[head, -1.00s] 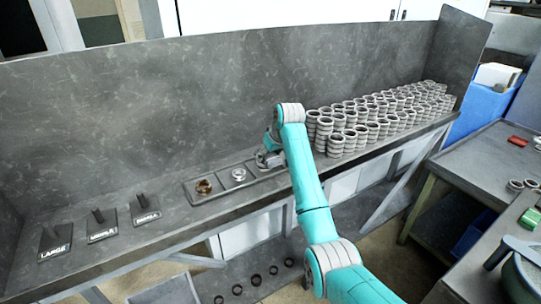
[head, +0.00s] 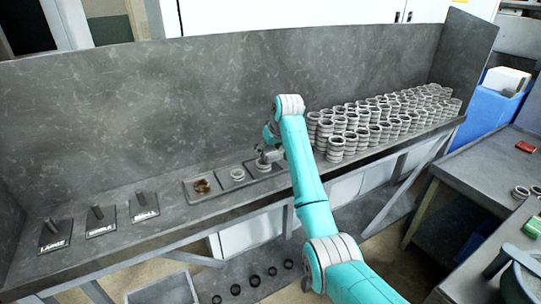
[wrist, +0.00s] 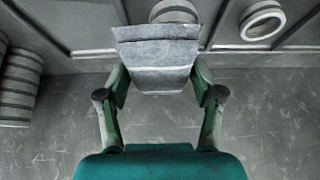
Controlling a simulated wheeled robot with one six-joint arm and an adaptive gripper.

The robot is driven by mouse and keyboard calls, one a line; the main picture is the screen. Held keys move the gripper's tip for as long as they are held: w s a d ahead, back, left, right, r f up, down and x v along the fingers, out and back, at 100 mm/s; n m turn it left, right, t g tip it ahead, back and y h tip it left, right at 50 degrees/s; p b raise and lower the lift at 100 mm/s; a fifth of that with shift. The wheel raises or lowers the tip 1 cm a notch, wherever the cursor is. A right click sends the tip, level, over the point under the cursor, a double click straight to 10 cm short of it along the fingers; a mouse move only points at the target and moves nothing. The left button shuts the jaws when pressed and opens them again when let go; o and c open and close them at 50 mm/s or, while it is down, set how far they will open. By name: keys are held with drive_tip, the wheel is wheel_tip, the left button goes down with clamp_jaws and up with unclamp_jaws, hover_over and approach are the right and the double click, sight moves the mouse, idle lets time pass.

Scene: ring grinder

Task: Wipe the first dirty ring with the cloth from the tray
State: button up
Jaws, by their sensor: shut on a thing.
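My gripper (head: 264,157) is over the right end of the tray (head: 219,184). In the wrist view my gripper (wrist: 160,80) is shut on a grey cloth (wrist: 157,52), which spans between its fingers. A brown, dirty-looking ring (head: 202,186) lies in the tray's left compartment. A grey ring (head: 237,174) is in the middle compartment. The wrist view shows one ring (wrist: 262,22) to the right of the cloth and another (wrist: 174,10) partly hidden behind it. I cannot tell whether the cloth touches that ring.
Several stacks of grey rings (head: 336,148) stand close to the right of my gripper. Three labelled posts (head: 98,220) stand at the bench's left. A tall grey back wall (head: 150,110) runs behind the tray. Bench surface between posts and tray is clear.

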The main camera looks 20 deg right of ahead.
drive_tip(key=shift+r, duration=2.6)
